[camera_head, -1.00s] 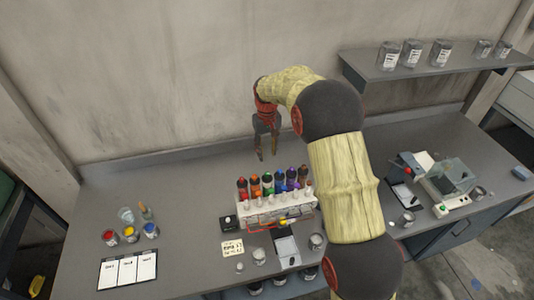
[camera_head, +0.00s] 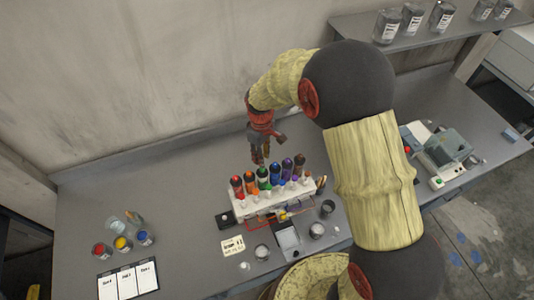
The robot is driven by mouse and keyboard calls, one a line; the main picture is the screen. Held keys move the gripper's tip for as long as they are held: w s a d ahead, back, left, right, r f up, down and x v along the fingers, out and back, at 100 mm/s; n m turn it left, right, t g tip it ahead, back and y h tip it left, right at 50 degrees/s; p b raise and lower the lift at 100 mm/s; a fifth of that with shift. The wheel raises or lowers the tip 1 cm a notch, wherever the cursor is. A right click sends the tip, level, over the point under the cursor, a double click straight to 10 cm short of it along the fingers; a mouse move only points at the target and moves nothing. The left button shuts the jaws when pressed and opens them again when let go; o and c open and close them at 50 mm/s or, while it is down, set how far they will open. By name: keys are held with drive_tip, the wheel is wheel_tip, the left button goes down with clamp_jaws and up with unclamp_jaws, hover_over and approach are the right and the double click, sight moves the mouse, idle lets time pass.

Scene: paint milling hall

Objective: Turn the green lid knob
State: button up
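A rack of dispensers with dark tops and coloured bodies stands on the bench. The green one (camera_head: 263,175) is in its row, between an orange one and a blue one. The fine shape of its lid knob is too small to make out. My gripper (camera_head: 259,160) points down just above and behind the green and orange dispensers. Its two fingers look slightly apart, with nothing visible between them. I cannot tell whether a fingertip touches a dispenser top.
The white rack (camera_head: 250,211) carries red, orange, blue, purple and brown dispensers close beside the green one. Small paint pots (camera_head: 122,244) and a card (camera_head: 128,281) lie at left. A shelf with jars (camera_head: 388,27) hangs at upper right. The bench's left part is mostly clear.

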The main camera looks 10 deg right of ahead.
sight(262, 170)
drive_tip(key=shift+w+a+r+n, duration=0.1)
drive_tip(key=shift+r+n, duration=0.1)
drive_tip(key=shift+n, duration=0.1)
drive_tip(key=shift+s, duration=0.2)
drive_tip(key=shift+f, duration=0.15)
wheel_tip(262, 170, down, 7)
drive_tip(key=shift+w+f+p, duration=0.15)
drive_tip(key=shift+f+p, duration=0.05)
drive_tip(key=shift+p, duration=0.55)
drive_tip(key=shift+c, duration=0.2)
clamp_jaws()
